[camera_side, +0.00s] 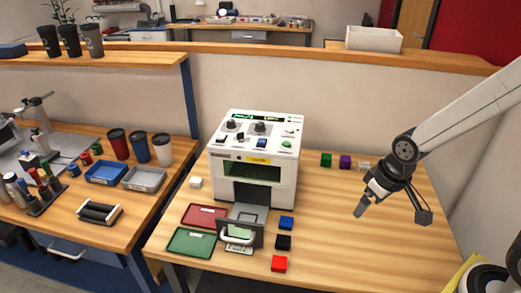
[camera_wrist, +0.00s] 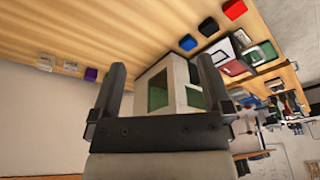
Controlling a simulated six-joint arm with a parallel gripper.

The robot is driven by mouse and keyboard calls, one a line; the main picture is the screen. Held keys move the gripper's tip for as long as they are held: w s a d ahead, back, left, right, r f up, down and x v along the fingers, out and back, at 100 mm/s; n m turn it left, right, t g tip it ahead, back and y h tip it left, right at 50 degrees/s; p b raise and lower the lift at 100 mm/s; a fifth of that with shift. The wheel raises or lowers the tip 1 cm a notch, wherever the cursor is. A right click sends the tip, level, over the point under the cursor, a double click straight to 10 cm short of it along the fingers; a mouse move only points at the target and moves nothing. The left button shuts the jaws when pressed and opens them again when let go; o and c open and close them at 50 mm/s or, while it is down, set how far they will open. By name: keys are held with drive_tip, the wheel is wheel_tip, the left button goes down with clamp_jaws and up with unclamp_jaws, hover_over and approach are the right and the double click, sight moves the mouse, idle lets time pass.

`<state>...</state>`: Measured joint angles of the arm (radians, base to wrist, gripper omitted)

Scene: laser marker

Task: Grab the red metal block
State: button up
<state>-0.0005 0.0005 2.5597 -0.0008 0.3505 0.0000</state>
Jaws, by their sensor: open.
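The red metal block (camera_side: 279,264) lies on the wooden table near its front edge, in front of a black block (camera_side: 283,242) and a blue block (camera_side: 287,223) in a row. In the wrist view the red block (camera_wrist: 234,9) is at the top right, clear of the fingers. My gripper (camera_side: 360,210) hangs above the right part of the table, well to the right of and behind the red block. Its two fingers (camera_wrist: 162,85) are apart with nothing between them in the wrist view.
The white laser marker (camera_side: 255,150) stands mid-table, with a red tray (camera_side: 205,215) and a green tray (camera_side: 191,243) at its front left. Green (camera_side: 326,160) and purple (camera_side: 345,162) blocks sit at the back. The front right table area is clear.

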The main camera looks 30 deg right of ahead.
drive_tip(key=shift+a, duration=0.1)
drive_tip(key=n+t+h, duration=0.2)
drive_tip(key=n+h, duration=0.8)
drive_tip(key=n, duration=1.1)
hover_over(279, 263)
drive_tip(key=s+d, duration=0.2)
drive_tip(key=s, duration=0.4)
wheel_tip(279, 263, down, 14)
drive_tip(key=a+f+n+t, duration=0.4)
drive_tip(key=a+n+t, duration=0.1)
drive_tip(key=a+n, duration=0.15)
drive_tip(key=shift+y, duration=0.4)
drive_tip(key=shift+w+a+x, duration=0.1)
drive_tip(key=shift+a+x, duration=0.05)
drive_tip(key=shift+x, duration=1.75)
drive_tip(key=shift+w+a+x, duration=0.15)
drive_tip(key=shift+x, duration=1.75)
drive_tip(key=shift+f, duration=0.1)
clamp_jaws()
